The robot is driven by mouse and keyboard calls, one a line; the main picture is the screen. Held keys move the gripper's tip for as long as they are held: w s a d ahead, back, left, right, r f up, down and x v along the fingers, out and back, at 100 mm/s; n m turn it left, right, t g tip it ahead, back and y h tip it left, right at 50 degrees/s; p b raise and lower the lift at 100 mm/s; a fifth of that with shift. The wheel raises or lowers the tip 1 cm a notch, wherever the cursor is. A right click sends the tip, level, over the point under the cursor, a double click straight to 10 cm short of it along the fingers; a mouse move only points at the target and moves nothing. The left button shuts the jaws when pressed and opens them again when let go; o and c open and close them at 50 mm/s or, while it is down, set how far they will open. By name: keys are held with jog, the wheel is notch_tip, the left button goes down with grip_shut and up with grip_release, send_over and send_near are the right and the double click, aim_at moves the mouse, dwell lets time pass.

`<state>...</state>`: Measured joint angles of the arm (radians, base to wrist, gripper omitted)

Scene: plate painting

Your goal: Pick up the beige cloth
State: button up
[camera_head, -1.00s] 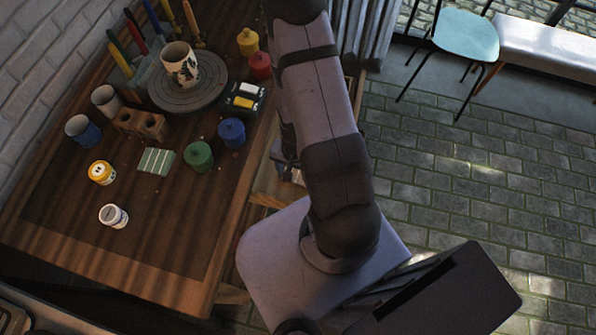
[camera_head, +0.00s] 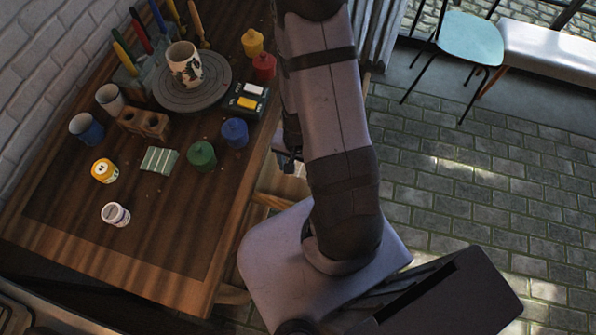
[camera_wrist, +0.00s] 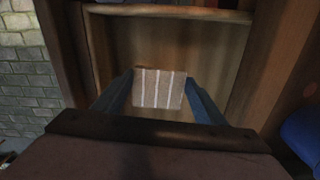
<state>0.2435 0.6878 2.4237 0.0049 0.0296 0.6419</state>
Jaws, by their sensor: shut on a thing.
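The beige cloth (camera_wrist: 158,90), with pale stripes, is in my gripper (camera_wrist: 158,100) in the wrist view. The blue fingers are shut on it from both sides. In the head view only a small part of my gripper (camera_head: 288,160) shows beside the table's right edge, mostly behind my arm. The cloth cannot be made out there.
The wooden table (camera_head: 120,250) holds a green striped cloth (camera_head: 158,160), a green pot (camera_head: 202,156), a blue pot (camera_head: 235,133), a paint box (camera_head: 247,99) and a mug (camera_head: 184,64) on a round turntable (camera_head: 195,98). The table's front part is clear.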

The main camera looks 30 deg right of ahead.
aim_at(298, 172)
jog(key=shift+r, duration=2.4)
